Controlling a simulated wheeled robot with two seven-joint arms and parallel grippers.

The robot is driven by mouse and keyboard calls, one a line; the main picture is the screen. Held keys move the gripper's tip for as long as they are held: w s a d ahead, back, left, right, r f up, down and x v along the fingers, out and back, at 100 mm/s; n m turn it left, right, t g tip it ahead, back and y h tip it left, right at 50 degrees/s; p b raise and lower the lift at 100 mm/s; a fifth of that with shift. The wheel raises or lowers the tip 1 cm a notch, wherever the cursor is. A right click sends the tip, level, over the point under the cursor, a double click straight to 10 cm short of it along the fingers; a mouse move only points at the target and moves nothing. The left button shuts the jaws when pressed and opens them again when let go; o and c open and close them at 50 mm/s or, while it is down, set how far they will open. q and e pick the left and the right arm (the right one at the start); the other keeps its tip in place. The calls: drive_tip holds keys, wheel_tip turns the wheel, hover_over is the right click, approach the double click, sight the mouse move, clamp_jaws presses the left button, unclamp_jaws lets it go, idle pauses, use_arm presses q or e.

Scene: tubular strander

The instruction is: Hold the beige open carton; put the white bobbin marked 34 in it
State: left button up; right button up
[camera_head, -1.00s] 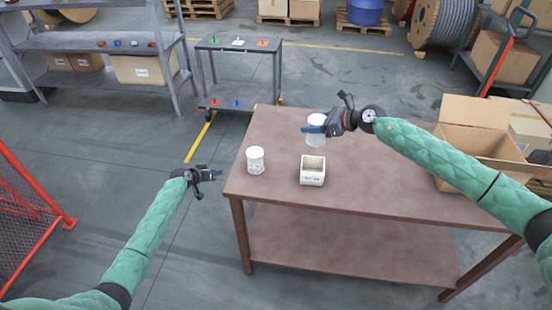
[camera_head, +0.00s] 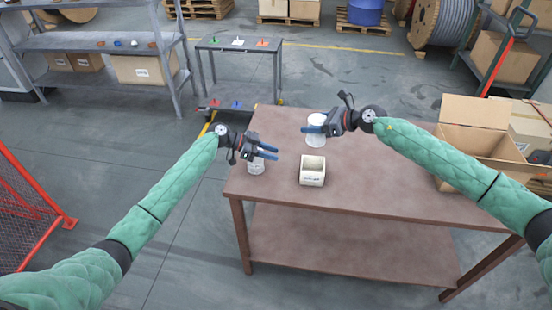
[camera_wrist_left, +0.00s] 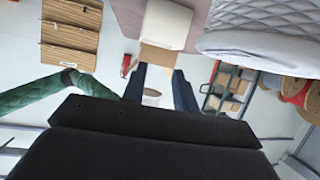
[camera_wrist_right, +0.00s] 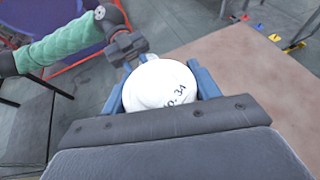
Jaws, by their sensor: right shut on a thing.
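The white bobbin marked 34 (camera_head: 316,139) is between the fingers of my right gripper (camera_head: 314,127), which is shut on it. Its marking shows on its top (camera_wrist_right: 165,95) in the right wrist view. I cannot tell whether it touches the table. The beige open carton (camera_head: 312,181) stands upright on the table, in front of that bobbin, with nothing visible inside. My left gripper (camera_head: 270,153) is open and empty, left of the carton and over a second white bobbin (camera_head: 256,168), partly hiding it. Its spread fingers (camera_wrist_left: 159,92) show in the left wrist view.
The brown table (camera_head: 390,185) is clear between the small carton and a large open cardboard box (camera_head: 478,145) at right. A grey cart (camera_head: 240,45) with small coloured parts stands behind. A red mesh fence (camera_head: 30,210) is at the left.

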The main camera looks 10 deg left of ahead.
use_arm(q)
drive_tip(key=shift+m+g, duration=0.7)
drive_tip(key=shift+m, duration=0.1)
drive_tip(key=x, duration=0.4)
drive_tip(key=s+x, duration=0.1)
drive_tip(key=x, duration=0.4)
drive_tip(key=s+r+x, duration=0.1)
drive_tip(key=x, duration=0.4)
drive_tip(key=shift+s+d, duration=0.15)
drive_tip(key=shift+d, duration=0.2)
clamp_jaws()
use_arm(e)
drive_tip(key=shift+f, duration=4.85)
drive_tip(key=shift+f, duration=0.1)
